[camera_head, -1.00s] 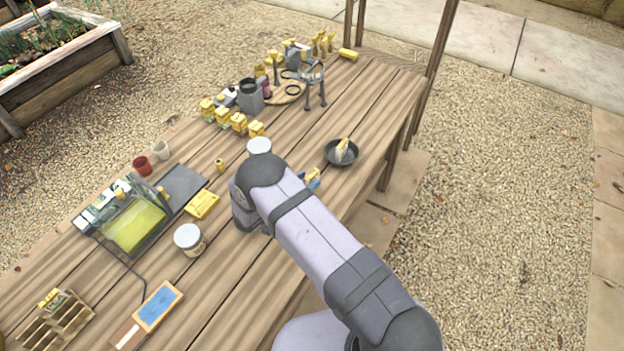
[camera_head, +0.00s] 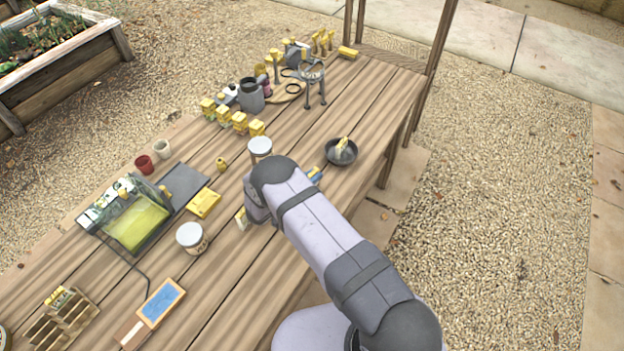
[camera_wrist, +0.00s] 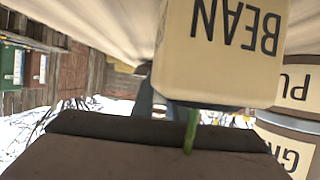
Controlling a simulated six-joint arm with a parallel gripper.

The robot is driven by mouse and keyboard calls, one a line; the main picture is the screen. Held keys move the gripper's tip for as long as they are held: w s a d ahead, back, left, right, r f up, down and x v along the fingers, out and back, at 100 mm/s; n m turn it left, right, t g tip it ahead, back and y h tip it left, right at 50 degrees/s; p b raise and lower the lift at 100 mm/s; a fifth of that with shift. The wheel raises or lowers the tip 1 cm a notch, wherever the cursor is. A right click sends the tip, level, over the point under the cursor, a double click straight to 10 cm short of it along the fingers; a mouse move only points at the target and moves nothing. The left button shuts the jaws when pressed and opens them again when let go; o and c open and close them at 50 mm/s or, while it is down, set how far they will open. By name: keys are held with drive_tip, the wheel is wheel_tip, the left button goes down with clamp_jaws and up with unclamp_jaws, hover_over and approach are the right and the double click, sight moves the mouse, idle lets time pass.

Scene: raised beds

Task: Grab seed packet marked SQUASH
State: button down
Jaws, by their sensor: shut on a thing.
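My gripper (camera_head: 251,210) is over the middle of the table, largely hidden by my arm. A small pale and yellow piece (camera_head: 242,218) shows at its end. In the wrist view a beige piece with rounded corners marked BEAN (camera_wrist: 220,45), upside down, is close in front of the dark jaw (camera_wrist: 160,145). A thin green stem (camera_wrist: 191,130) runs from it across the jaw. My gripper is shut on this piece. I cannot read SQUASH on anything. Small yellow packets (camera_head: 239,123) stand in a row farther back; their words are too small to read.
A flat yellow packet (camera_head: 204,204) and a white-lidded jar (camera_head: 191,238) are left of my gripper. Another white-lidded jar (camera_head: 260,148) stands behind it. A dark bowl (camera_head: 341,152) is to the right. Boards between them are clear.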

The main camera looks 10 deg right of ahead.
sight(312, 173)
drive_tip(key=shift+r, duration=0.1)
drive_tip(key=shift+r+b, duration=1.45)
drive_tip(key=shift+r, duration=3.45)
drive_tip(key=shift+a, duration=0.1)
